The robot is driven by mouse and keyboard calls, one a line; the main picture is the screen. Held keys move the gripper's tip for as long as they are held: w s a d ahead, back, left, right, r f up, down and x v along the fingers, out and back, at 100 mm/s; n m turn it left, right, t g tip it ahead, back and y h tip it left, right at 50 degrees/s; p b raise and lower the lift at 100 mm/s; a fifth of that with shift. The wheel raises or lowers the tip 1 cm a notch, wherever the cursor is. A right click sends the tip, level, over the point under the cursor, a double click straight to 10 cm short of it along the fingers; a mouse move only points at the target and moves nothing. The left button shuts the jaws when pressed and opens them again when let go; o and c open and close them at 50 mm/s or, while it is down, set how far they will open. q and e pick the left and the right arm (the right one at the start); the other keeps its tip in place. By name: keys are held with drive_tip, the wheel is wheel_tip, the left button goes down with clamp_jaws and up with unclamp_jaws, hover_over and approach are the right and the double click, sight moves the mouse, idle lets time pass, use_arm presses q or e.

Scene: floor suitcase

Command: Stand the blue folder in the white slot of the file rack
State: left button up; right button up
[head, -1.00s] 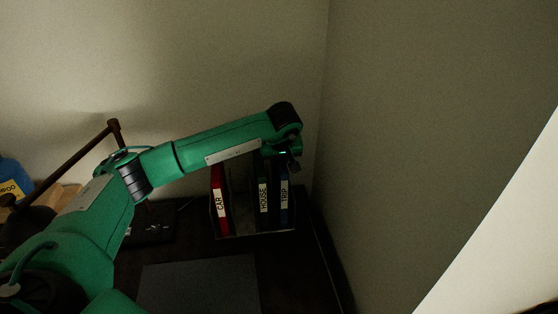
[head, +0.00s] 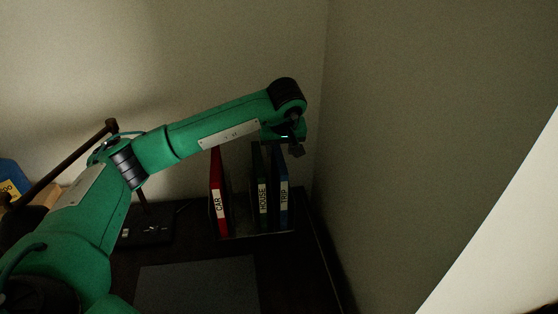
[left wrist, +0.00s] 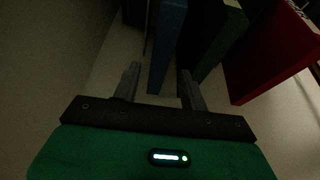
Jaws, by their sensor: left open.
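The blue folder (head: 283,170), labelled TRIP, stands upright at the right end of the file rack (head: 245,236). The colours of the rack's slots cannot be made out, so I cannot tell which slot it stands in. My left gripper (head: 297,150) is open and empty, just above and beside the blue folder's top. In the left wrist view the blue folder (left wrist: 168,45) shows between the two spread fingers of my left gripper (left wrist: 159,70). The jaws are apart from it. My right gripper is not in view.
A dark green folder (head: 260,175) labelled HOUSE stands close left of the blue one. A red folder (head: 217,190) labelled CAR stands further left, with a gap between. The wall (head: 400,130) is close on the right. A dark mat (head: 197,285) lies clear in front.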

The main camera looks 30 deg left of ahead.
use_arm(q)
drive_tip(key=shift+v, duration=2.4)
